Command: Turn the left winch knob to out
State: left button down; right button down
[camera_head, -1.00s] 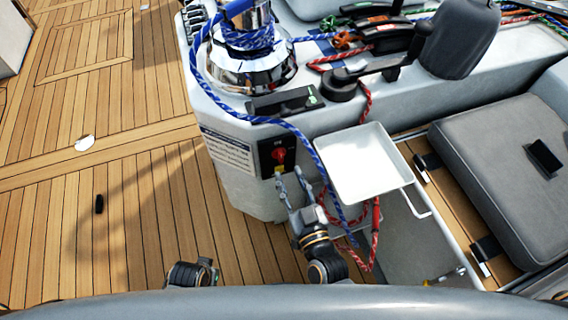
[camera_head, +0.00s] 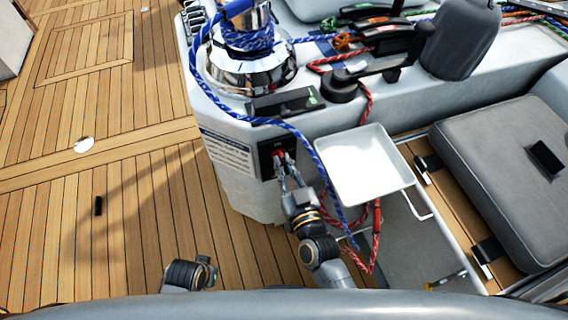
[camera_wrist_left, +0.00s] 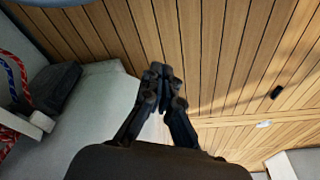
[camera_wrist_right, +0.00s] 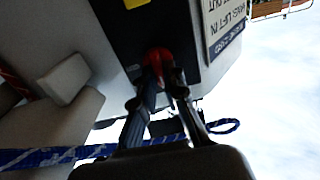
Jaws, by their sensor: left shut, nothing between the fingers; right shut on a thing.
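The red winch knob (camera_head: 279,156) sits on a black panel (camera_head: 266,165) on the front of the white winch pedestal. My right gripper (camera_head: 283,160) is at the panel with its fingers closed around the knob. In the right wrist view the red knob (camera_wrist_right: 158,58) shows between the two fingertips (camera_wrist_right: 162,72), which partly hide it. The knob's pointer and the dial marks are not readable. My left gripper (camera_wrist_left: 162,78) is shut and empty over the teak deck; in the head view only part of the left arm shows at the bottom.
A white tray (camera_head: 362,165) stands just right of my right arm. A blue rope (camera_head: 292,128) hangs from the chrome winch (camera_head: 248,62) close to the panel, and red rope hangs below the tray. Open teak deck (camera_head: 120,220) lies to the left.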

jog(key=m+p, duration=0.2)
jog(key=m, duration=0.3)
jog(key=shift+d, duration=0.15)
jog(key=shift+m+p, duration=0.35)
jog(key=shift+m, duration=0.25)
pick_arm(q)
notch_tip(320, 180, down, 5)
jog(key=s, duration=0.2)
jog(key=shift+s+a+f+b, duration=0.2)
jog(key=shift+s+a+b, duration=0.1)
jog(key=shift+s+b, duration=0.15)
pick_arm(e)
jog(key=shift+w+d+f+m, duration=0.1)
jog(key=shift+f+m, duration=0.05)
jog(key=shift+m, duration=1.85)
jog(key=shift+s+d+f+m, duration=0.1)
jog(key=shift+m, duration=1.9)
jog(key=shift+w+f+m, duration=0.1)
jog(key=shift+f+m, duration=0.05)
jog(key=shift+m, duration=1.85)
